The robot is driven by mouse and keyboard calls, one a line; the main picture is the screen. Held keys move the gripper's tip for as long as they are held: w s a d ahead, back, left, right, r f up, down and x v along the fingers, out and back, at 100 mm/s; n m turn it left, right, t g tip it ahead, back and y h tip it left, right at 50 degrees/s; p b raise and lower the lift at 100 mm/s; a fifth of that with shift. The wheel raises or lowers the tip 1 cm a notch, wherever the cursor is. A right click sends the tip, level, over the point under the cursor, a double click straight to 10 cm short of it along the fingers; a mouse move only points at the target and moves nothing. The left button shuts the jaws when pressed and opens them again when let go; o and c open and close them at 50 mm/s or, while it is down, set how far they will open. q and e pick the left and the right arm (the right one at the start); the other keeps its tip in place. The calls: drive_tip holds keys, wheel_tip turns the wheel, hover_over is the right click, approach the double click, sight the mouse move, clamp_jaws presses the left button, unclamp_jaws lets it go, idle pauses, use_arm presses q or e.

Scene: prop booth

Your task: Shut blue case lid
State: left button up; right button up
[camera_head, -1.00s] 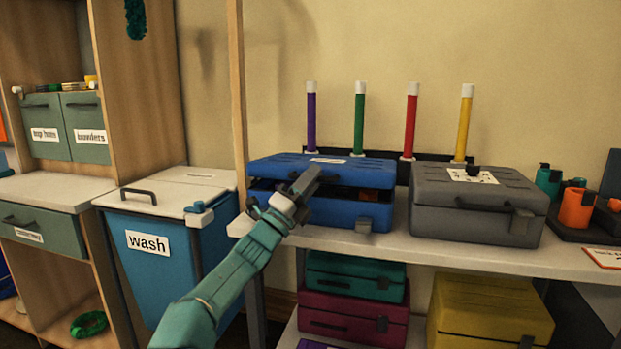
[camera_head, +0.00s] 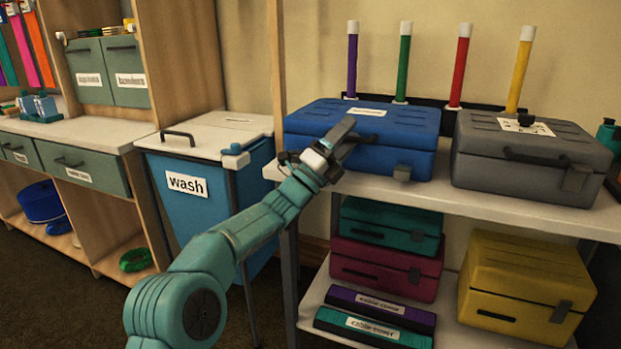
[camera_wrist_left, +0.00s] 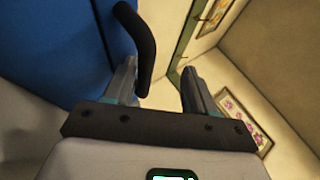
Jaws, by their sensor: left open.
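The blue case (camera_head: 415,160) stands on the white shelf, to the left of the grey case. Its lid (camera_head: 330,117) lies down on the base, and no dark gap shows along the visible front. My left gripper (camera_head: 343,132) is in front of the case's left front and hides part of it. In the left wrist view, my open left gripper (camera_wrist_left: 160,78) has its fingers apart, with the blue case (camera_wrist_left: 50,45) to the left. The black handle (camera_wrist_left: 138,45) is beside the left fingertip; whether they touch I cannot tell. My right gripper is out of view.
The grey case (camera_head: 530,155) stands close on the right. The blue wash bin (camera_head: 205,170) is to the left of the shelf. Several coloured tubes stand behind the cases. Teal, maroon and yellow cases (camera_head: 525,285) sit on the lower shelf.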

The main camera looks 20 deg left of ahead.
use_arm(q)
drive_tip(key=s+a, duration=0.1)
drive_tip(key=s+a+f, duration=0.2)
drive_tip(key=s+a, duration=0.1)
drive_tip(key=shift+s, duration=0.1)
drive_tip(key=shift+c, duration=0.5)
drive_tip(key=v, duration=0.8)
drive_tip(key=shift+d+f, duration=0.25)
drive_tip(key=shift+d, duration=0.1)
